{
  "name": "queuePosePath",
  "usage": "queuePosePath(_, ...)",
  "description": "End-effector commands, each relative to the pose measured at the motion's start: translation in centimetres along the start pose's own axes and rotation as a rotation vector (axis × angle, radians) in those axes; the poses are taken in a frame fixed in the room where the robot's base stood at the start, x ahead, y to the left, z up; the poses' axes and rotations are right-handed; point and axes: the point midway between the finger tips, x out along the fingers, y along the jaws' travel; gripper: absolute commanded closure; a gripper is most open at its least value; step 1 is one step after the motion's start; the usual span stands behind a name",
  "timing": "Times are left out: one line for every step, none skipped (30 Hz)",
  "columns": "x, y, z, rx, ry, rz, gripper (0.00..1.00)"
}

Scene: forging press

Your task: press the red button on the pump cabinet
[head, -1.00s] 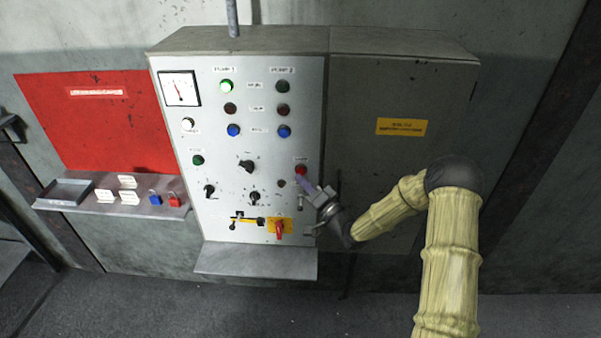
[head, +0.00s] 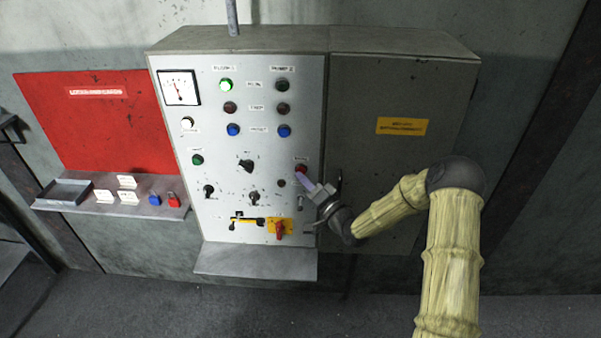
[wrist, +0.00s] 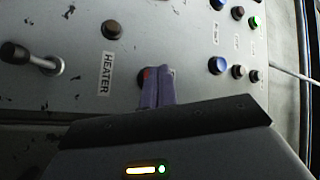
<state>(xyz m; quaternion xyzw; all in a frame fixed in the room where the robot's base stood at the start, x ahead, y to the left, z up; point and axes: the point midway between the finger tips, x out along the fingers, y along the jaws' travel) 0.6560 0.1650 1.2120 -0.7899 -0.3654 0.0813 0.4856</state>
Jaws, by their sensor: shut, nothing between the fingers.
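The pump cabinet (head: 312,225) hangs on the wall with a light grey panel of lamps, buttons and knobs. Its red button (head: 301,169) is on the panel's right side, under a small label. My gripper (head: 303,183) is shut and empty, its purple fingertips just below and at the button in the head view. In the wrist view the shut fingers (wrist: 158,75) cover most of the red button (wrist: 146,73), and a red sliver shows at their left side. I cannot tell whether the tips touch it.
A red rotary switch (head: 280,229) on a yellow plate sits lower on the panel. A shelf (head: 256,262) juts out below the cabinet. At left, a red board (head: 95,125) stands above a ledge with padlocks and cards. A lamp marked HEATER (wrist: 111,29) is near the fingers.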

Motion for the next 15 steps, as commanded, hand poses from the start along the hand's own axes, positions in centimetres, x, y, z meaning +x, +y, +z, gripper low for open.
queuePosePath(0.04, 0.04, -0.02, 0.0, 0.0, 0.0, 1.0)
queuePosePath(0.06, 0.05, -0.03, 0.0, 0.0, 0.0, 1.0)
queuePosePath(0.09, 0.08, -0.05, 0.0, 0.0, 0.0, 1.0)
queuePosePath(0.11, 0.09, -0.06, 0.0, 0.0, 0.0, 1.0)
queuePosePath(0.13, 0.11, -0.07, 0.0, 0.0, 0.0, 1.0)
queuePosePath(0.16, 0.13, -0.09, 0.0, 0.0, 0.0, 1.0)
queuePosePath(0.18, 0.15, -0.11, 0.0, 0.0, 0.0, 1.0)
queuePosePath(0.2, 0.16, -0.12, 0.0, 0.0, 0.0, 1.0)
queuePosePath(0.23, 0.18, -0.14, 0.0, 0.0, 0.0, 1.0)
queuePosePath(0.25, 0.2, -0.15, 0.0, 0.0, 0.0, 1.0)
queuePosePath(0.27, 0.21, -0.16, 0.0, 0.0, 0.0, 1.0)
queuePosePath(0.29, 0.23, -0.18, 0.0, 0.0, 0.0, 1.0)
queuePosePath(0.31, 0.24, -0.19, 0.0, 0.0, 0.0, 1.0)
queuePosePath(0.33, 0.26, -0.21, 0.0, 0.0, 0.0, 1.0)
queuePosePath(0.36, 0.28, -0.23, 0.0, 0.0, 0.0, 1.0)
